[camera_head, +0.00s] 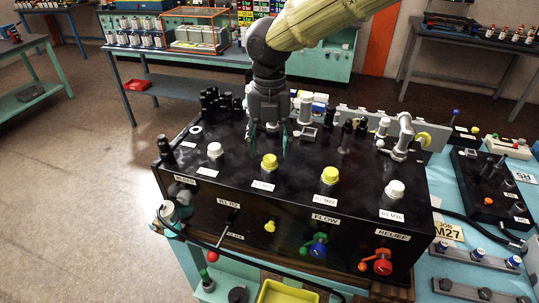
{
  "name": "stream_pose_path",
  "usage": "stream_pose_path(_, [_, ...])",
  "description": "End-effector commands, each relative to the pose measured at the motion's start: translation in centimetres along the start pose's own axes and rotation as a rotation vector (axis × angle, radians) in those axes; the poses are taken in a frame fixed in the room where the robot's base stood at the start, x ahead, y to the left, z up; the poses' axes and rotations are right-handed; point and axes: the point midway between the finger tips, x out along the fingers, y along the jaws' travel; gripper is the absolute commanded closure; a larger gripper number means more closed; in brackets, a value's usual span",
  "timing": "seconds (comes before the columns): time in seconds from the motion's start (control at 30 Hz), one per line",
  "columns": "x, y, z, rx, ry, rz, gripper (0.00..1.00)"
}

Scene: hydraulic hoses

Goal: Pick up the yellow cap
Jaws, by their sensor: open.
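A black hydraulic box (300,215) stands on a light-blue table. Two yellow caps sit on its top, each on a post: one near the middle (269,161) and one to its right (329,175). The frame does not settle which one the task means. My gripper (269,142) points down above the box, open and empty, with its fingers spread. In the picture its fingertips are just above the middle yellow cap and appear apart from it; the exact depth gap is hard to tell.
White caps (215,150) (395,189) flank the yellow ones. Black fittings (218,103) and grey pipework (402,137) stand along the box's back edge. Green and red valves (376,262) stick out in front. A yellow bin (287,292) sits below. Floor at left is clear.

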Motion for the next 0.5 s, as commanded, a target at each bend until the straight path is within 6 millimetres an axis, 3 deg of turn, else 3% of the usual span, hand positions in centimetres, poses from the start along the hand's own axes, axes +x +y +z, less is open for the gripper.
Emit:
stream_pose_path(0.23, [1.7,-0.2,-1.2,0.001,-0.009,-0.001,0.44])
stream_pose_path(0.5, [2.5,-0.2,-0.3,0.001,-0.004,0.001,0.44])
